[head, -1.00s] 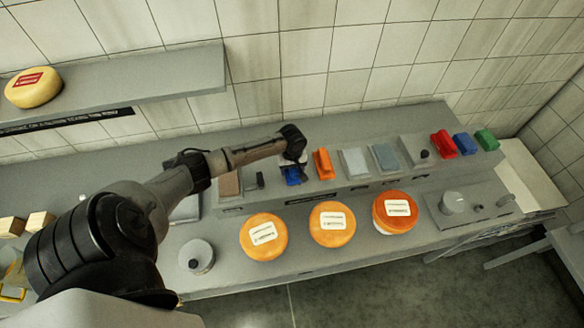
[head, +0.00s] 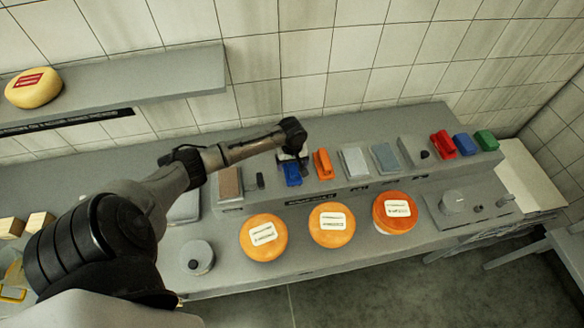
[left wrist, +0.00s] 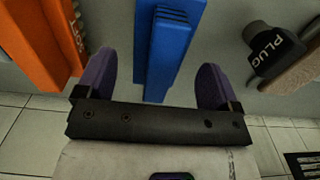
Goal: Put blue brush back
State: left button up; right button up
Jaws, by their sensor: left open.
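The blue brush (head: 292,174) rests on the raised grey ledge (head: 330,194) at the back of the counter, between a small dark plug and an orange brush. My left gripper (head: 291,156) is just above and behind it, open. In the left wrist view the blue brush (left wrist: 165,45) lies between the two spread purple fingers of my left gripper (left wrist: 155,82), with a gap on each side. The fingers do not appear to touch it. My right gripper is out of view.
Beside the brush stand the orange brush (head: 323,164) and the dark plug (head: 260,180), labelled PLUG. Grey blocks and red (head: 443,144), blue (head: 465,144) and green (head: 486,140) items follow to the right. Three orange cheese wheels (head: 332,225) sit in front. The tiled wall is close behind.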

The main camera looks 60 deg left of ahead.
aim_at(292, 166)
pick_arm(q)
notch_tip(292, 166, up, 8)
jog(key=shift+f, duration=0.15)
jog(key=shift+s+d, duration=0.1)
jog(key=shift+d, duration=0.25)
jog(key=s+d+f+m, duration=0.4)
jog(key=s+d, duration=0.1)
jog(key=d, duration=0.4)
jog(key=s+d+f+m, duration=0.4)
jog(key=d+m, duration=0.1)
jog(key=d, duration=0.3)
jog(key=s+d+r+m+t, duration=0.1)
jog(key=s+d+r+m, duration=0.2)
jog(key=s+d, duration=0.3)
jog(key=s+d+r+m+t, duration=0.2)
jog(key=s+d+r+m, duration=0.1)
jog(key=s, duration=0.4)
jog(key=d+m, duration=0.1)
jog(key=d, duration=0.1)
jog(key=shift+s+d+t, duration=0.15)
jog(key=shift+d+t, duration=0.15)
jog(key=shift+d, duration=0.05)
